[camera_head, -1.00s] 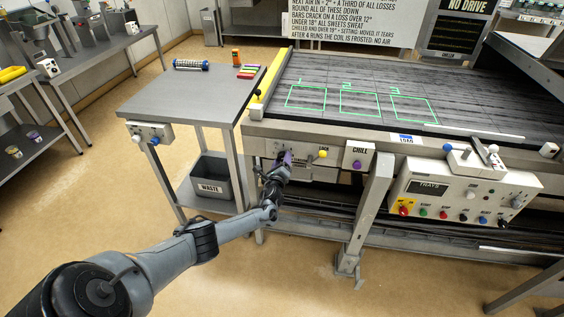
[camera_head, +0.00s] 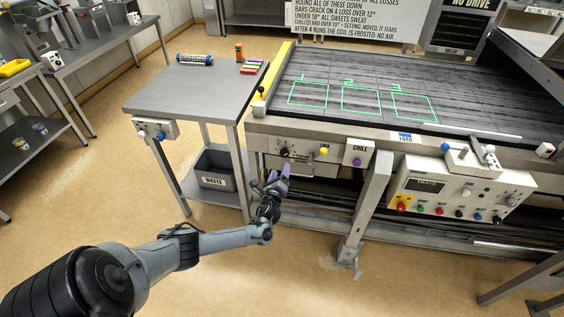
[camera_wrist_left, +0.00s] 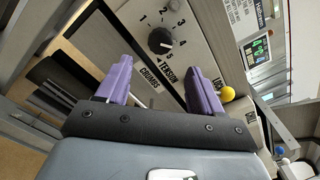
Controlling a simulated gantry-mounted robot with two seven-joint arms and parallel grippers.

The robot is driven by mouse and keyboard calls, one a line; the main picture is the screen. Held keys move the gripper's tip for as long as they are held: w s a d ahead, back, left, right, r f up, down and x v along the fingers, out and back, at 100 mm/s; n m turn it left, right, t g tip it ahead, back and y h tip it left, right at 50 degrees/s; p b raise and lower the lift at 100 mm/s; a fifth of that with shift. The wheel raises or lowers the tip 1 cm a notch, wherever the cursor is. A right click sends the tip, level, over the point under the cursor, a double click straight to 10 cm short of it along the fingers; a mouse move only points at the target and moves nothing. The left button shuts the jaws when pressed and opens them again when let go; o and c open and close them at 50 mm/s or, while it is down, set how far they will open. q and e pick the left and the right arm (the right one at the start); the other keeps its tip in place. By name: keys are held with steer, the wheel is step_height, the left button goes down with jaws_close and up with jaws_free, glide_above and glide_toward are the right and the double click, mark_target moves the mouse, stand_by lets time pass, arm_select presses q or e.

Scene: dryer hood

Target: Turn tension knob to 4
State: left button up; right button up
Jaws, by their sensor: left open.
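The tension knob (camera_wrist_left: 160,41) is a round black dial on a pale panel marked 1 to 5, with "TENSION" printed beside it in the left wrist view. Its white mark seems to point towards the 4–5 side, but the exact setting is hard to read. In the head view the small dark knob (camera_head: 284,152) sits on the machine's front panel. My left gripper (camera_head: 279,172) is open and empty, below and in front of the panel, apart from the knob. Its purple fingers (camera_wrist_left: 159,84) are spread on either side below the knob in the wrist view. My right gripper is out of view.
A yellow knob (camera_head: 324,151) and the purple button under "CHILL" (camera_head: 357,161) are right of the tension knob. The grey side table (camera_head: 190,95) and waste bin (camera_head: 214,168) stand left. A machine leg (camera_head: 363,205) is to the right of my gripper.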

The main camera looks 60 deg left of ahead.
arm_select(q)
steer(key=shift+v, duration=1.05)
